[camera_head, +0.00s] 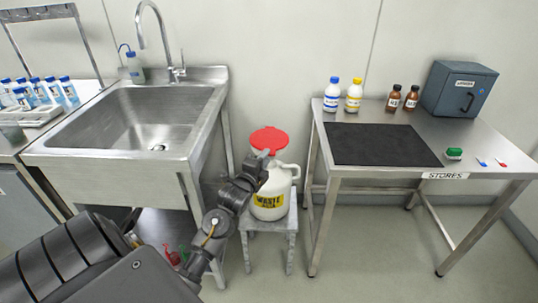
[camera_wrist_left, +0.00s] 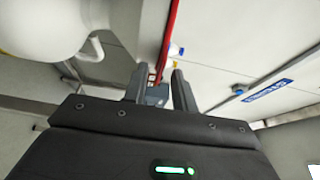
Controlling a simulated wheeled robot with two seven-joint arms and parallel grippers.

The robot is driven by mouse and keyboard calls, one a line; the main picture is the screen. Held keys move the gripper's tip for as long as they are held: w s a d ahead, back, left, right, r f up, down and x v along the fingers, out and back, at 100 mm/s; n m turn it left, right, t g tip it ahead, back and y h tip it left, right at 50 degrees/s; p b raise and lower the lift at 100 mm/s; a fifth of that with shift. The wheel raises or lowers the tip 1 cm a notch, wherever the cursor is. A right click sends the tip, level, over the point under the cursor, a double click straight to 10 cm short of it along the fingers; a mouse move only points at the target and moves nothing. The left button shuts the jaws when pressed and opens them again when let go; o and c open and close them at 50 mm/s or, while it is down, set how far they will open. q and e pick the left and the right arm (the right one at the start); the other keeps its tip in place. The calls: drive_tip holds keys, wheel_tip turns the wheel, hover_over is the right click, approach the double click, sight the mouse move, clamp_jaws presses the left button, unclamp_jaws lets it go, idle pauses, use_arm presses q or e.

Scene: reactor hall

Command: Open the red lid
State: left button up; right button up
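A white waste jug (camera_head: 268,203) with a yellow "WASTE" label and a side handle stands on a small metal stool. Its round red lid (camera_head: 269,139) shows at the top; the jug's mouth is hidden, so I cannot tell how far the lid is raised. My left gripper (camera_head: 264,155) is at the near edge of the lid. In the left wrist view the lid (camera_wrist_left: 169,40) is a thin red strip seen edge-on, reaching toward the gap between my fingers (camera_wrist_left: 159,88). The fingers are apart, with space beside the strip. The jug (camera_wrist_left: 45,30) is at upper left there. My right gripper is out of view.
The stool (camera_head: 282,222) stands between a steel sink (camera_head: 150,120) and a steel table (camera_head: 385,178). The table bears a black mat (camera_head: 380,145), bottles (camera_head: 354,95), a grey box (camera_head: 458,90) and a green item (camera_head: 454,153). Floor in front of the table is clear.

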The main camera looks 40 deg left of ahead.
sight(272, 149)
use_arm(q)
drive_tip(key=shift+x, duration=1.6)
clamp_jaws()
drive_tip(key=shift+d+r, duration=0.1)
drive_tip(key=shift+r, duration=0.1)
